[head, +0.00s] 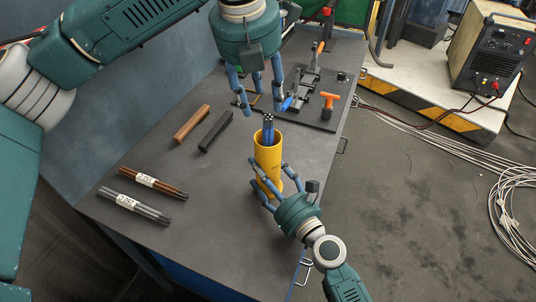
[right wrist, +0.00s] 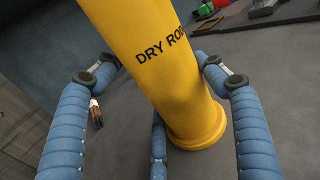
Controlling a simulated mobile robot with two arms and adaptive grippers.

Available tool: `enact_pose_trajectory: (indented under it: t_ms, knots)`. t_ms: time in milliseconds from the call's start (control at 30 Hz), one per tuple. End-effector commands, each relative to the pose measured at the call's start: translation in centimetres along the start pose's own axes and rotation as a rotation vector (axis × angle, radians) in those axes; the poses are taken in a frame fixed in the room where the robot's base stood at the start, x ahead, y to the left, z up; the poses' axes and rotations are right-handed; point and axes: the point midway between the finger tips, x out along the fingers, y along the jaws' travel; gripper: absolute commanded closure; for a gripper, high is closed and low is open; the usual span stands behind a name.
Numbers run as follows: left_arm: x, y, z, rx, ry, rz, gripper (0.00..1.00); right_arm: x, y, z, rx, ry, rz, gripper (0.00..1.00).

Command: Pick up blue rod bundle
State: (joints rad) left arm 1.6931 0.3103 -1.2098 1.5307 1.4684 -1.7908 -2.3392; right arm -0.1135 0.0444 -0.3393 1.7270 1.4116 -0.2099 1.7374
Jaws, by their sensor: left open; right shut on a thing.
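The blue rod bundle (head: 268,134) stands upright inside a yellow cylinder (head: 268,153), with only its dark-tipped top showing above the rim. The cylinder stands on the dark table and reads "DRY ROD" in the right wrist view (right wrist: 165,60). My right gripper (head: 268,178) has its blue fingers closed around the cylinder's lower body; its fingers also flank the cylinder in the right wrist view (right wrist: 155,100). My left gripper (head: 262,106) is open, fingers pointing down, above and behind the bundle's top. I cannot tell the exact gap between them.
A brown rod bundle (head: 153,183) and a grey rod bundle (head: 135,206) lie at the table's left. A brown bar (head: 191,124) and a black bar (head: 215,131) lie behind them. The table's front middle is clear.

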Motion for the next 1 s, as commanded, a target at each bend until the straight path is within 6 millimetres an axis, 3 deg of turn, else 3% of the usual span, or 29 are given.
enact_pose_trajectory:
  t_ms: [100, 367, 633, 967, 1000]
  knots:
    - [2.1, 0.0, -0.1, -0.002, 0.002, 0.001, 0.58, 0.0, 0.0, 0.0, 0.001, 0.001, 0.000, 0.70]
    - [4.3, -0.1, -0.1, -0.003, 0.001, -0.001, 0.58, 0.0, 0.0, 0.0, 0.000, 0.001, 0.000, 0.70]
    - [8.1, -0.6, -0.1, -0.005, 0.001, -0.001, 0.58, 0.0, 0.0, 0.0, 0.000, 0.001, 0.000, 0.70]
    - [9.1, -0.6, -0.1, -0.005, -0.001, -0.002, 0.58, 0.0, 0.0, 0.0, 0.000, 0.001, 0.000, 0.70]
    - [9.1, -0.6, -0.1, -0.005, -0.001, -0.002, 0.62, 0.0, 0.0, 0.0, 0.000, 0.001, 0.000, 0.70]
